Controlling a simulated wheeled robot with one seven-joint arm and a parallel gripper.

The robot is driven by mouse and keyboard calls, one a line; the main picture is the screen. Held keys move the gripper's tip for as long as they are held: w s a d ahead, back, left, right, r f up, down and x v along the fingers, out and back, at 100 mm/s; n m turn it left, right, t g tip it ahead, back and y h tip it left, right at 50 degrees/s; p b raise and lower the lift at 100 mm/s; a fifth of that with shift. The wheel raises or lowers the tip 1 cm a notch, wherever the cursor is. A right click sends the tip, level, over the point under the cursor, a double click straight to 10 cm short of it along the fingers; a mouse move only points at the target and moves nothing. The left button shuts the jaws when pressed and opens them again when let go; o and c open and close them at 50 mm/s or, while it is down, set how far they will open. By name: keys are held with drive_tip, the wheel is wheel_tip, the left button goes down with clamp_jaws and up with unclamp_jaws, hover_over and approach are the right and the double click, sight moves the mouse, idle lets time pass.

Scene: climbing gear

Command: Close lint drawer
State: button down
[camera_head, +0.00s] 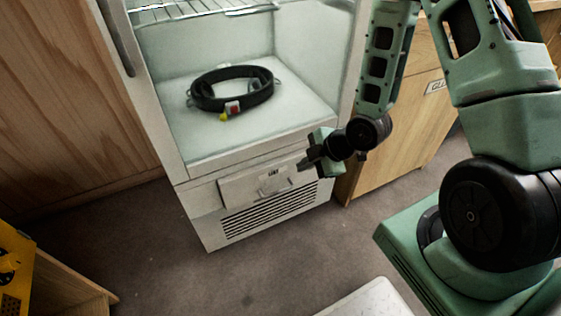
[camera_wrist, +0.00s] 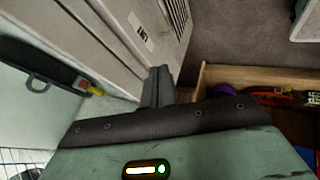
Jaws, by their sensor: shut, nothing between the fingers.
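The lint drawer (camera_head: 240,187) is a pale, wide, low front marked LINT, under the open compartment of a white cabinet (camera_head: 194,198) and above its vent grille. Its front seems to stand a little proud of the cabinet face; I cannot tell by how much. In the wrist view the LINT label on the drawer (camera_wrist: 147,40) shows above my fingers. My gripper (camera_head: 303,164) is shut and empty, at the right end of the drawer front. In the wrist view the closed fingertips (camera_wrist: 158,73) are close to the drawer; contact is unclear.
A black strap coil (camera_head: 232,90) with a red and yellow tag lies in the compartment. A wooden cabinet (camera_head: 402,135) stands at right. A wooden box (camera_wrist: 220,75) with colored items shows in the wrist view. Grey floor (camera_head: 200,275) in front of the cabinet is clear.

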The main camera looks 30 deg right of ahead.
sight(270, 163)
drive_tip(key=shift+w+a+f+b, duration=0.6)
drive_tip(key=shift+w+f+b, duration=0.8)
drive_tip(key=shift+b, duration=0.55)
drive_tip(key=shift+w+a+f+b, duration=0.65)
drive_tip(key=shift+w+f+b, duration=0.7)
drive_tip(key=shift+b, duration=0.6)
drive_tip(key=shift+w+a+f+b, duration=0.6)
drive_tip(key=shift+w+f+b, duration=0.55)
drive_tip(key=shift+w+b, duration=0.6)
drive_tip(key=shift+s, duration=0.2)
drive_tip(key=shift+w+r+p, duration=0.1)
drive_tip(key=shift+w+p, duration=0.35)
drive_tip(key=shift+w, duration=0.95)
